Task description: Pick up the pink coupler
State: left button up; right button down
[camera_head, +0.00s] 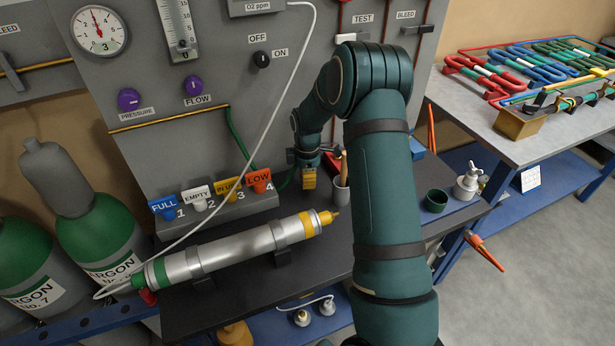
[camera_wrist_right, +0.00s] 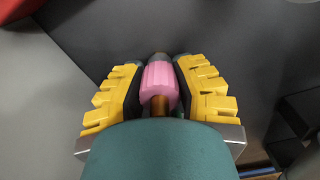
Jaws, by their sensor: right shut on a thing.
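The pink coupler (camera_wrist_right: 159,84) shows in the right wrist view, a ribbed pink sleeve with a copper-coloured end toward the camera. My right gripper (camera_wrist_right: 158,80) has its yellow-padded fingers closed on both sides of it. In the head view my right gripper (camera_head: 309,182) is small, with yellow fingers pointing down near the back of the dark bench, beside a grey cup. The coupler cannot be made out in the head view. I cannot tell whether it is clear of the bench surface. My left gripper is not in view.
A silver cylinder (camera_head: 222,252) with green and yellow ends lies in cradles on the bench (camera_head: 330,259). A grey cup (camera_head: 341,193) holding tools stands just right of the right gripper. Tagged stubs line a grey block behind. A green cup (camera_head: 435,201) and white bottle (camera_head: 467,184) stand right.

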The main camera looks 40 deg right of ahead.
notch_tip(320, 180, up, 10)
jog(key=shift+r+p, duration=0.1)
jog(key=shift+p, duration=0.9)
